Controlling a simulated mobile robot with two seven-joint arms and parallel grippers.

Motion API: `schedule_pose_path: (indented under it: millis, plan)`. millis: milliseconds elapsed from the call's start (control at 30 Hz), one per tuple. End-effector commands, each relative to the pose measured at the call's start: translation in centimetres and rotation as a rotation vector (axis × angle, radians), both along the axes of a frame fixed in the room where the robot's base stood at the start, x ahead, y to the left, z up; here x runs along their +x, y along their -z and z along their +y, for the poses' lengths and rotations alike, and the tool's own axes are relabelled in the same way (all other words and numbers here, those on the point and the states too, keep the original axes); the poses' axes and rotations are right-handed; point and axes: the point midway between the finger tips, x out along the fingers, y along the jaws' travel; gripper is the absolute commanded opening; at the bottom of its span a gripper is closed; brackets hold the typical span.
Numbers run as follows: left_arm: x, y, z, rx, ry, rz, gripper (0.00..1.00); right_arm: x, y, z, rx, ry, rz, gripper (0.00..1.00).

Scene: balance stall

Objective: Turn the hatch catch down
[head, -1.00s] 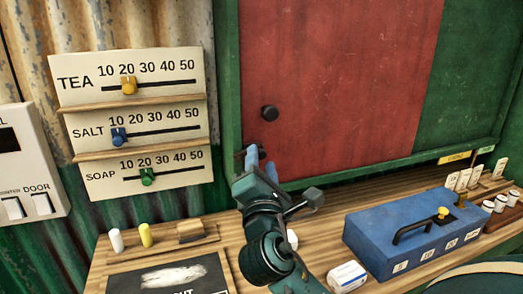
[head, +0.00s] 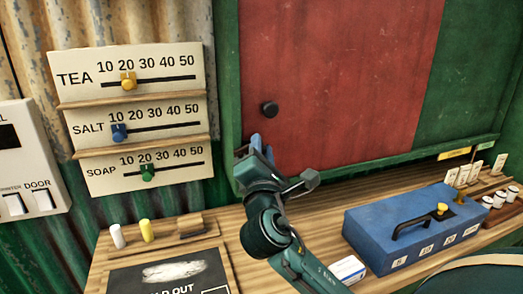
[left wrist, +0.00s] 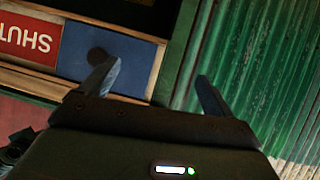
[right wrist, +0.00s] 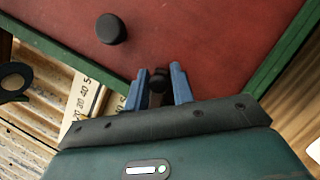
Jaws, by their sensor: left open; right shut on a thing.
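The hatch is a red panel (head: 335,70) in a green frame, with a round black knob (head: 269,109) near its lower left; the knob also shows in the right wrist view (right wrist: 111,28). My right gripper (head: 255,148) is at the hatch's lower left corner, below the knob. In the right wrist view its blue fingers (right wrist: 160,86) are shut on a small dark piece (right wrist: 158,80), which looks like the hatch catch. The fingers hide most of it, so its angle is unclear. My left gripper (left wrist: 155,85) is open and empty, outside the head view.
A wooden counter (head: 220,252) runs below the hatch. A blue box (head: 375,243) with a black handle and a small white box (head: 347,270) stand right of my right arm. A slider board (head: 190,58) hangs at left. A red SHUT sign (left wrist: 30,42) shows in the left wrist view.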

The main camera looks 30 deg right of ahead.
Motion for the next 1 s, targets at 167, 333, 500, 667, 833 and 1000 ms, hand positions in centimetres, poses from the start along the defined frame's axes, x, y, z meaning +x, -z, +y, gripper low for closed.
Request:
schedule_pose_path:
  millis: [167, 333, 500, 667, 833, 1000]
  plan:
    - [0.0, -0.1, 0.0, 0.000, 0.000, -0.001, 0.89, 0.0, 0.1, 0.1, 0.015, -0.002, -0.002, 0.01]
    - [0.0, -0.7, 0.1, 0.008, 0.001, -0.004, 0.89, 0.0, 0.7, 0.0, 0.163, -0.002, -0.032, 0.01]
    - [0.0, -0.9, 0.1, 0.015, 0.003, -0.003, 0.89, 0.0, 1.3, 0.0, 0.265, -0.003, -0.058, 0.01]
    - [0.0, -0.6, 0.1, 0.018, 0.004, -0.001, 0.89, 0.0, 1.4, 0.0, 0.270, -0.004, -0.060, 0.01]
    - [0.0, -0.6, 0.2, 0.020, 0.005, -0.001, 0.89, 0.0, 1.4, 0.1, 0.269, -0.004, -0.059, 0.28]
    - [0.0, -0.6, 0.2, 0.022, 0.007, 0.000, 0.89, 0.0, 1.3, 0.0, 0.268, -0.003, -0.061, 0.41]
